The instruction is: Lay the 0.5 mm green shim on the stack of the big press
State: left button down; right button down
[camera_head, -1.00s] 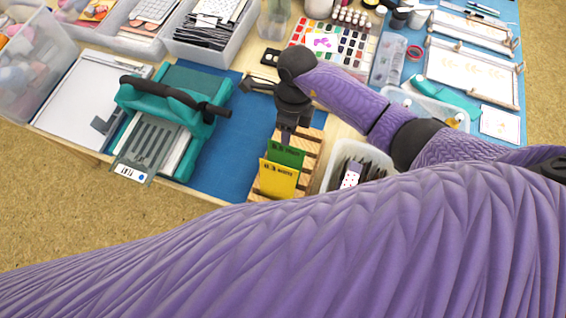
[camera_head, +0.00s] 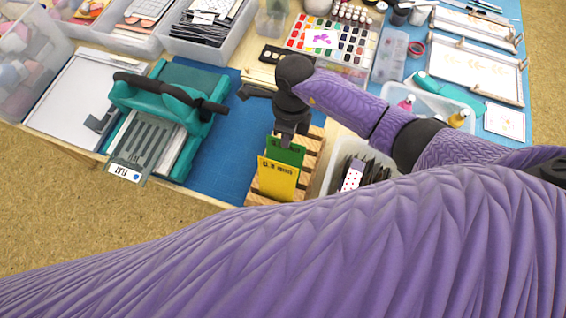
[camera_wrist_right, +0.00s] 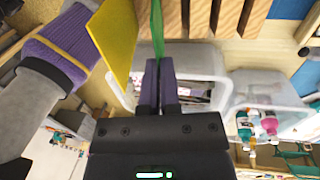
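The teal big press (camera_head: 165,100) stands at the left with a black handle. A grey slotted plate with a tag reading FLAT (camera_head: 125,172) sticks out of its front. The green shim (camera_head: 289,155) stands upright behind a yellow shim (camera_head: 278,180) in a slatted wooden rack (camera_head: 311,160). My right gripper (camera_head: 284,138) points down at the green shim's top edge. In the right wrist view, my right gripper's fingers (camera_wrist_right: 159,66) are closed together on the edge of the green shim (camera_wrist_right: 157,28), with the yellow shim (camera_wrist_right: 115,38) beside it. My left gripper is not in view.
A clear bin of dark pieces (camera_head: 355,165) stands right of the rack. Blue mat (camera_head: 222,150) lies clear between press and rack. A paint palette (camera_head: 330,42), a tray with bottles (camera_head: 430,108) and a bin of black cards (camera_head: 205,35) stand farther back.

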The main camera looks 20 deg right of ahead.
notch_tip(320, 180, up, 7)
jog(key=w+p, duration=0.1)
jog(key=p, duration=0.4)
jog(key=shift+d, duration=0.35)
jog(key=shift+w, duration=0.1)
